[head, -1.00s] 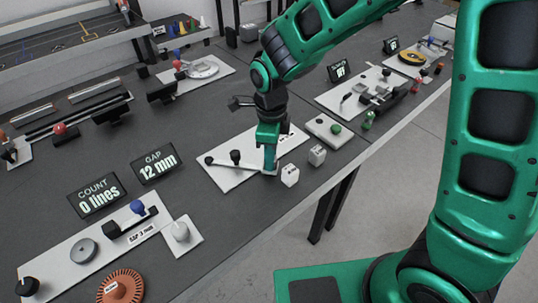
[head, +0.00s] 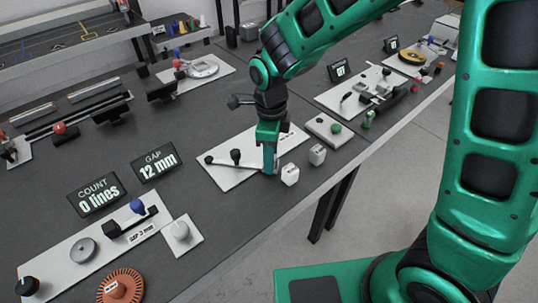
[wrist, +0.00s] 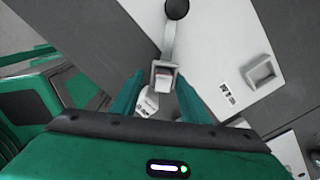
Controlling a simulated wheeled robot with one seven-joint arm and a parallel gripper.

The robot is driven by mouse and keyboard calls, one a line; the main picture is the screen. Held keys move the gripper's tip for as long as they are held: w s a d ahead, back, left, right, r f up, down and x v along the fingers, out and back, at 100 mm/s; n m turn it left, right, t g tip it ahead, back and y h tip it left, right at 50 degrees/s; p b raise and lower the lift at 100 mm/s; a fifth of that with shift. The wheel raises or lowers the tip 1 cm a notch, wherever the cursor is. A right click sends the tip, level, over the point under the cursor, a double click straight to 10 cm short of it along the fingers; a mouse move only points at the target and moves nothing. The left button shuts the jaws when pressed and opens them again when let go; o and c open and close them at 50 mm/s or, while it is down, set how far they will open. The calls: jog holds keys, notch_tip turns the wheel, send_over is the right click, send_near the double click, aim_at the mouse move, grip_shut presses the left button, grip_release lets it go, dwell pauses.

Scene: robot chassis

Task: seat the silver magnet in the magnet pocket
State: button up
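My gripper (head: 269,172) is low at the right end of a lever on a white plate (head: 226,178). In the wrist view its fingers (wrist: 159,72) are open, one on each side of a square-rimmed cup (wrist: 164,68) at the lever's end. A small block with a pinkish top (wrist: 163,80) shows in the cup; I cannot tell whether it is the silver magnet. A raised square-rimmed pocket (wrist: 262,74) on the plate looks empty; the gripper hides it in the head view. I cannot tell which of these is the magnet pocket.
A pale labelled block (head: 290,175) stands close to the gripper, and a greyer block (head: 317,155) is beyond it. A small plate with a green knob (head: 335,127) lies behind them. A black post (head: 235,156) stands on the lever. Bare table lies in front.

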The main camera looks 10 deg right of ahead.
notch_tip(320, 180, up, 12)
jog(key=shift+w+f, duration=0.15)
jog(key=shift+f, duration=0.05)
jog(key=s+d+r+n, duration=0.1)
jog(key=s+d+n, duration=0.15)
jog(key=d, duration=0.85)
jog(key=s+d+r+n, duration=0.15)
jog(key=d+n, duration=0.25)
jog(key=d, duration=0.8)
jog(key=s+d+f+n, duration=0.1)
jog(key=s+d+n, duration=0.3)
jog(key=s+d, duration=0.2)
jog(key=s+d+f+n, duration=0.1)
jog(key=s+d+n, duration=0.3)
jog(key=s, duration=0.6)
jog(key=shift+s+d, duration=0.4)
jog(key=shift+d, duration=0.55)
